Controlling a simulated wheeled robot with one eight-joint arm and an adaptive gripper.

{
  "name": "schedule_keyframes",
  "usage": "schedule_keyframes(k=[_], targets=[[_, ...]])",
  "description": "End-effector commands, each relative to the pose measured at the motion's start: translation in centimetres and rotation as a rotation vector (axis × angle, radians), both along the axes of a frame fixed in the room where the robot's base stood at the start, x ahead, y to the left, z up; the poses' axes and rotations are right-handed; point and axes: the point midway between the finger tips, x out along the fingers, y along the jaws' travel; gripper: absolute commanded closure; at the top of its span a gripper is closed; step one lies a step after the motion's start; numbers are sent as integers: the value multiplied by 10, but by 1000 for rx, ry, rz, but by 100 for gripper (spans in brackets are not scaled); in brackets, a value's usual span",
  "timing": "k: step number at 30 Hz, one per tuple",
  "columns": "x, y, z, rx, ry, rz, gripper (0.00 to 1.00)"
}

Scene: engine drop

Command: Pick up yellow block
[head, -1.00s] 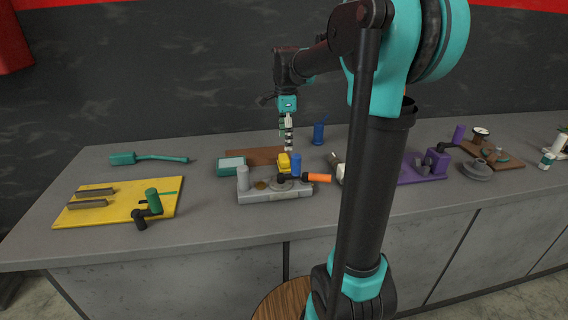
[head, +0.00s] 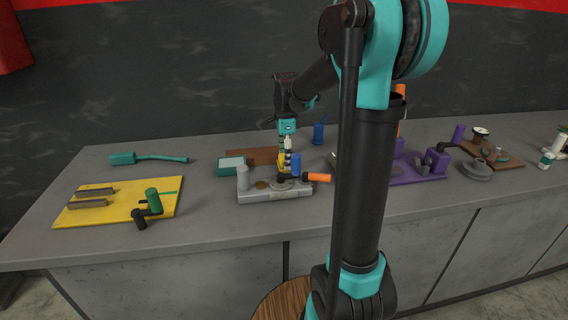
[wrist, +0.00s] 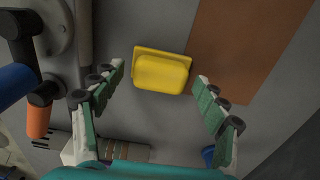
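The yellow block (wrist: 161,72) lies on the grey counter and shows in the wrist view between and just ahead of my two fingertips. It has a wider flat base and a rounded raised top. My gripper (wrist: 160,75) is open, with one green-padded finger on each side of the block and gaps between. In the head view my gripper (head: 287,145) points down over the block, of which only a small yellow part (head: 281,164) shows behind the grey fixture.
A grey fixture (head: 262,195) with a blue cylinder (head: 296,164) and an orange-handled lever (head: 318,177) stands close to the block. A brown board (wrist: 245,45) lies beside it. A teal-edged box (head: 231,165) is to the left. A yellow board (head: 105,210) lies further left.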

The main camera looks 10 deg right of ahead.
Motion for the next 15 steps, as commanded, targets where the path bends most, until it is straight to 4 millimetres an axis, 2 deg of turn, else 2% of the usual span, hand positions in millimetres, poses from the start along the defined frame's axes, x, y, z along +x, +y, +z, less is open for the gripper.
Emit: schedule_keyframes(k=[2, 12, 15], targets=[[0, 0, 0, 0, 0, 0, 40], [0, 0, 0, 0, 0, 0, 82], [0, 0, 0, 0, 0, 0, 85]])
